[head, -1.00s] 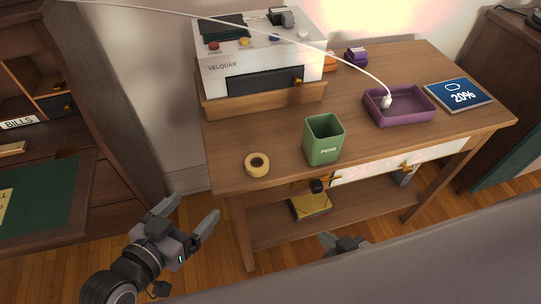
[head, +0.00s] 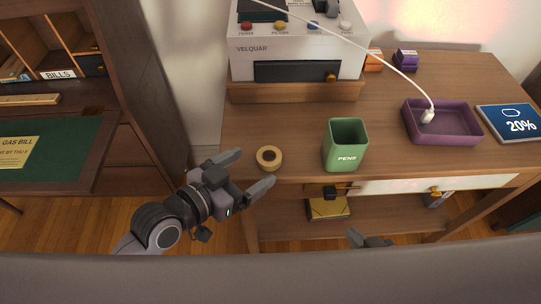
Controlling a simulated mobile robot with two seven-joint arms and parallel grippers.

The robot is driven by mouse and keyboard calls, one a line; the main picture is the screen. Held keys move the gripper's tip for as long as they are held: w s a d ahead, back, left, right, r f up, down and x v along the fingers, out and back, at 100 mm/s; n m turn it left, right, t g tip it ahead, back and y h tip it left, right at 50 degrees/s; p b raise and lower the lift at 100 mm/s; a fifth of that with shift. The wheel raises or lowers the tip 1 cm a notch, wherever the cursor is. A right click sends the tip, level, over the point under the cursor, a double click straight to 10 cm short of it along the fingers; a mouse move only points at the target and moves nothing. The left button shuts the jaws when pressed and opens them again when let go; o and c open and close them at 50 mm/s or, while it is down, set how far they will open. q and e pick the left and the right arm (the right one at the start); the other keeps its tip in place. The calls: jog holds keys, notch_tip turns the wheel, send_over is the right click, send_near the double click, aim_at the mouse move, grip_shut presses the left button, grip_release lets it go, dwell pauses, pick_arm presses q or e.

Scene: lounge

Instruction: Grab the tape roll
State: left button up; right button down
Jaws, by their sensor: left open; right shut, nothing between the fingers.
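The tan tape roll (head: 269,157) lies flat near the front left corner of the wooden table (head: 300,137). My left gripper (head: 257,169) is open, with its two fingers pointing toward the tape roll from the left and front. The fingertips appear close to the roll, but I cannot tell their height against the tabletop. Nothing is between the fingers. My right gripper (head: 370,240) shows only in part at the bottom, in front of the table, and is shut and empty.
A green pen cup (head: 345,146) stands right of the tape roll. A purple tray (head: 443,124) with a white cable plug and a blue tablet (head: 508,123) are further right. A white machine (head: 299,52) stands on a wooden riser behind. A desk (head: 60,150) is at left.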

aim_at(268, 157)
pick_arm(q)
jog(key=shift+x, duration=2.35)
jog(key=shift+a+f, duration=0.1)
jog(key=shift+a, duration=0.05)
jog(key=c, duration=1.1)
jog(key=shift+c, duration=0.2)
